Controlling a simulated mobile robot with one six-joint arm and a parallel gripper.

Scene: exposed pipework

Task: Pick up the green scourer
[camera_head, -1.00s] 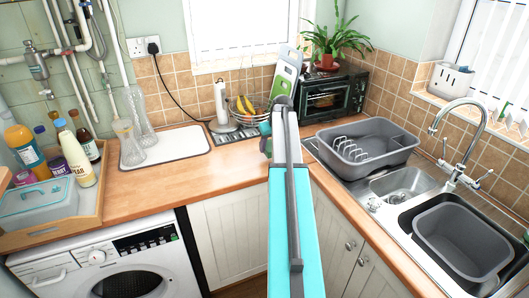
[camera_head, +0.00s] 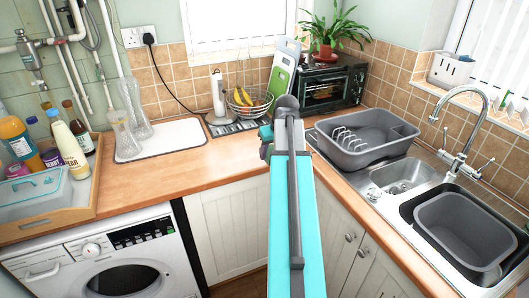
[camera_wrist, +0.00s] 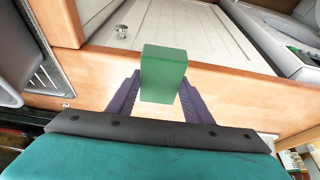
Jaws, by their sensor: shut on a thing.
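The green scourer (camera_wrist: 164,72) is a plain green block in the middle of the wrist view. My gripper (camera_wrist: 161,88) has its two purple fingers on either side of the block and is shut on it. Behind the scourer in that view are the wooden worktop and a pale cabinet door; its height over the worktop is hard to judge. In the head view my arm reaches away over the worktop (camera_head: 215,165) and hides most of the gripper. I cannot make out the scourer in that view.
Grey dish rack (camera_head: 395,150) and sink (camera_head: 405,178) lie right of my arm. A toaster oven (camera_head: 325,90), green chopping board (camera_head: 282,75) and banana basket (camera_head: 245,100) stand behind. A white mat (camera_head: 170,137) and bottle tray (camera_head: 85,205) are left. Worktop between is clear.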

